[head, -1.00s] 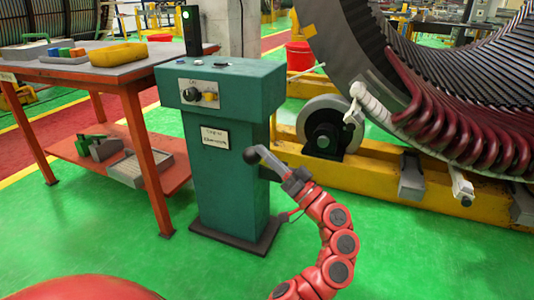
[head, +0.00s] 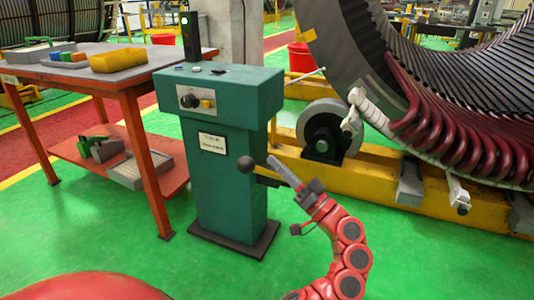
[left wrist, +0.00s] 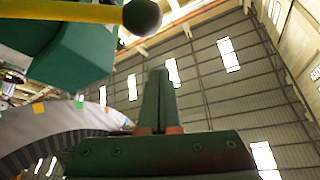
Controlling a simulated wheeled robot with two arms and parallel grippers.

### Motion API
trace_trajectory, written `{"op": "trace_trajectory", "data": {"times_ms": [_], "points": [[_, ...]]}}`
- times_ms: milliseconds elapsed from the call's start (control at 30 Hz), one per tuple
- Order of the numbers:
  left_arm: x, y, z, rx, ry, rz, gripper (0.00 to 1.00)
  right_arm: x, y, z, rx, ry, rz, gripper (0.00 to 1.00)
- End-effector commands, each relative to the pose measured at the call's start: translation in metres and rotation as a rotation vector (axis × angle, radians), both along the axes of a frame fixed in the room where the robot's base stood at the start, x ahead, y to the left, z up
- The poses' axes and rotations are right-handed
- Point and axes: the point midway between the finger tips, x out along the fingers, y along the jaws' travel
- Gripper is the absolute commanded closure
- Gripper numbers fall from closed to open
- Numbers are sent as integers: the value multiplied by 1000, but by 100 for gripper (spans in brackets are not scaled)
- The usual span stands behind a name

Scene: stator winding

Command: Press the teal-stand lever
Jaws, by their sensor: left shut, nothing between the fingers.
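The teal stand (head: 226,180) stands on the floor in the middle of the head view. In the left wrist view the shut fingers (left wrist: 155,75) point up, below and right of the knob (left wrist: 142,17), which ends a yellow bar (left wrist: 65,11). My right gripper is not in view.
An orange table (head: 105,75) with a yellow bin (head: 118,59) stands left of the stand. A large stator (head: 440,100) with dark red coils rests on a yellow base (head: 380,184) at the right. Green floor is open in front.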

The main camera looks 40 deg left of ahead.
Motion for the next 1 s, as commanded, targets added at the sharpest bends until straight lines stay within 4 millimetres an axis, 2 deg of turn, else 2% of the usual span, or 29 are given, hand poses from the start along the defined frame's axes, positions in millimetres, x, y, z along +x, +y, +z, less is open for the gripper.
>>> {"op": "trace_trajectory", "data": {"times_ms": [133, 300, 900, 1000], "points": [[0, -27, -9, 4, 2, -5, 100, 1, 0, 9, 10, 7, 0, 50], [-1, -42, -17, 3, -2, -4, 100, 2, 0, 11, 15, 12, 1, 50], [-1, -46, -19, 4, -3, -4, 100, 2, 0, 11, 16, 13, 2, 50], [8, -45, -23, 8, 28, -30, 100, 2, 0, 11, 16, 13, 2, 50]]}}
